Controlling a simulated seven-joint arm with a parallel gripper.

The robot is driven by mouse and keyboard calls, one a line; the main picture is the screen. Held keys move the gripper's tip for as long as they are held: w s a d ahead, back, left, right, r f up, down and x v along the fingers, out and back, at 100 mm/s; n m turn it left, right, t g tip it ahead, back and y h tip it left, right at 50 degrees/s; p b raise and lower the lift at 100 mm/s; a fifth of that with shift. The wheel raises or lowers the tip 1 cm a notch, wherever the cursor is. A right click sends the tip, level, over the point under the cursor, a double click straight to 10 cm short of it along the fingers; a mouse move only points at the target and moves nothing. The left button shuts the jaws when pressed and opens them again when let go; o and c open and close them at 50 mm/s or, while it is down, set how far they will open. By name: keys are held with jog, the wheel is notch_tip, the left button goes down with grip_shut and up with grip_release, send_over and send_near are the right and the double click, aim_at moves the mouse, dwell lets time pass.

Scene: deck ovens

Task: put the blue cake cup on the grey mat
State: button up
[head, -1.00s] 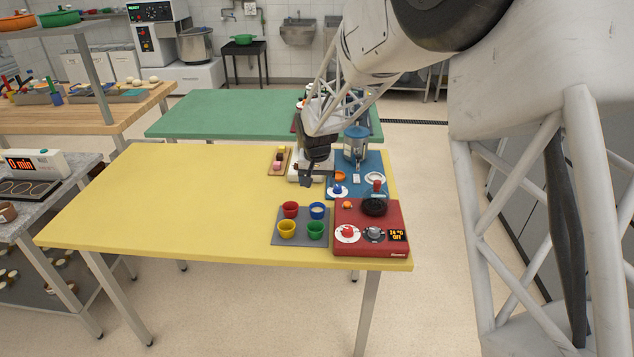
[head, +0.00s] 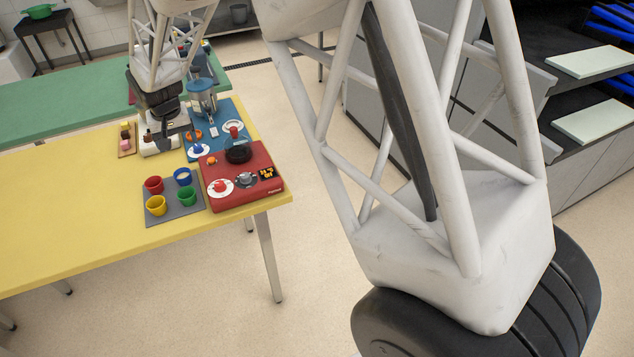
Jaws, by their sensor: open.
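The blue cake cup (head: 183,176) stands upright on the far right part of the grey mat (head: 187,213), with pale content inside. A red cup (head: 153,185), a yellow cup (head: 156,206) and a green cup (head: 187,196) stand on the same mat. The mat lies at the front of the yellow table, left of a red hot plate unit. My gripper (head: 170,132) is beyond the mat, above the white device and apart from the cups. It is small in the view, and I see nothing held in it.
The red unit (head: 243,172) has dials, a dark burner and a display. Behind it is a blue tray (head: 240,113) with a steel pot and small items. A white device (head: 150,148) and a small board (head: 126,139) stand left. The yellow table (head: 70,205) is clear at left.

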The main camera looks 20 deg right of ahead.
jog(key=s+d+r, duration=0.7)
jog(key=s, duration=0.4)
jog(key=s+d+r, duration=0.6)
jog(key=s+d, duration=0.1)
jog(key=s, duration=0.3)
jog(key=s+d, duration=0.3)
jog(key=s, duration=0.8)
jog(key=s+d, duration=0.4)
jog(key=s, duration=0.7)
jog(key=shift+t, duration=0.4)
jog(key=shift+d, duration=0.1)
